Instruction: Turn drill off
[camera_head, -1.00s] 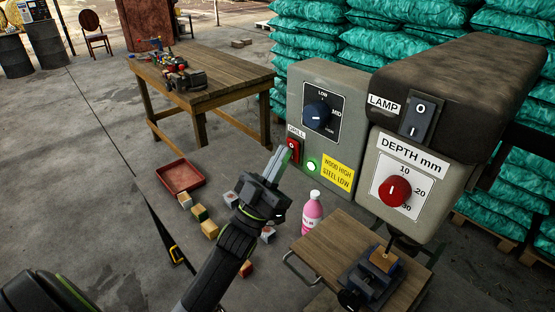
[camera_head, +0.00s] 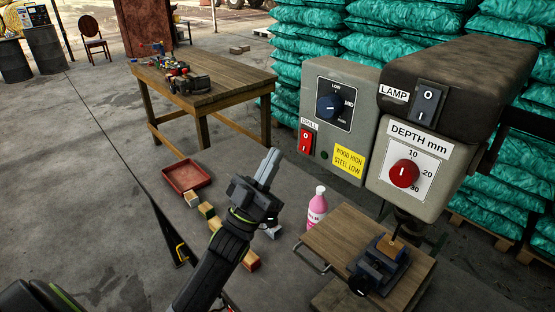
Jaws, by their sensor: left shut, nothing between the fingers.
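The drill press stands at the right with a grey control box (camera_head: 312,88). My right gripper is not in view.
A head with a lamp switch (camera_head: 428,104) and a red depth knob (camera_head: 404,173) is at the right. Below is a drill table (camera_head: 335,236) with a vise (camera_head: 379,264). A wooden table (camera_head: 215,92) stands behind.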

